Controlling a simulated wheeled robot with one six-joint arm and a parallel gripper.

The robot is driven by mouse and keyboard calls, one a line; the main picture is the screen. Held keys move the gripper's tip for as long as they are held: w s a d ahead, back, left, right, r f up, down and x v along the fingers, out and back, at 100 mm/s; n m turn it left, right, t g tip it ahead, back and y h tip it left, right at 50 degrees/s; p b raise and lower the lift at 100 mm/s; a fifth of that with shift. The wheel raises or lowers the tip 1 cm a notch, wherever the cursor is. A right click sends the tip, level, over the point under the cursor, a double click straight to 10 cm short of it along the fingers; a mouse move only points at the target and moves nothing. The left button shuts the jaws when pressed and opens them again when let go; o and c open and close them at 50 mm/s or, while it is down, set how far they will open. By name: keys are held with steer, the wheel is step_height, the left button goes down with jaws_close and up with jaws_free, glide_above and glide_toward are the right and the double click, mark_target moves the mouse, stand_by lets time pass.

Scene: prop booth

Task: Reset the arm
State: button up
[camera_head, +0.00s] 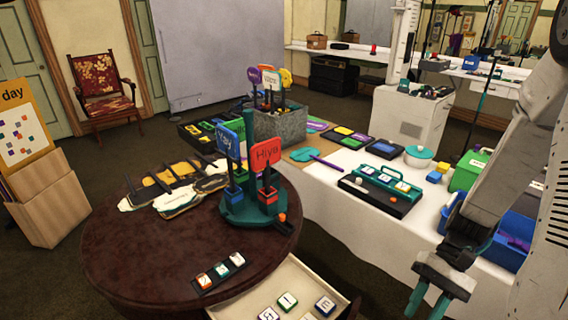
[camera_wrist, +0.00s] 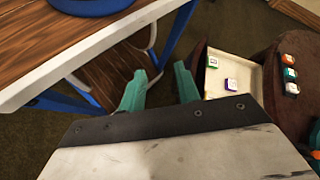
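My gripper (camera_head: 428,302) hangs at the lower right of the head view, in front of the white-clothed table. In the wrist view its two teal fingers (camera_wrist: 160,84) are apart with nothing between them. My arm comes down from the right side of the head view. The gripper touches no object that I can see. In the head view the fingertips are near the bottom edge.
A dark round table (camera_head: 130,250) holds a teal stand with signs (camera_head: 250,205) and a strip of lettered tiles (camera_head: 218,272). A cream drawer (camera_head: 252,297) with lettered tiles is open beside it. The white table (camera_head: 335,212) is crowded. Carpet lies between.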

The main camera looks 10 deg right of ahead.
steer(key=s+a+r+n+t+h, duration=0.2)
steer(key=r+t+h, duration=0.2)
steer(key=r, duration=0.7)
steer(key=s+a+r+n+t+h, duration=0.1)
steer(key=a+r+n+t+h, duration=0.1)
steer(key=r, duration=0.9)
steer(key=shift+s+a+r+n+t+h, duration=0.35)
steer(key=shift+a+t+h, duration=0.25)
steer(key=shift+t+h, duration=0.55)
steer(key=shift+s, duration=0.1)
stand_by(4.1)
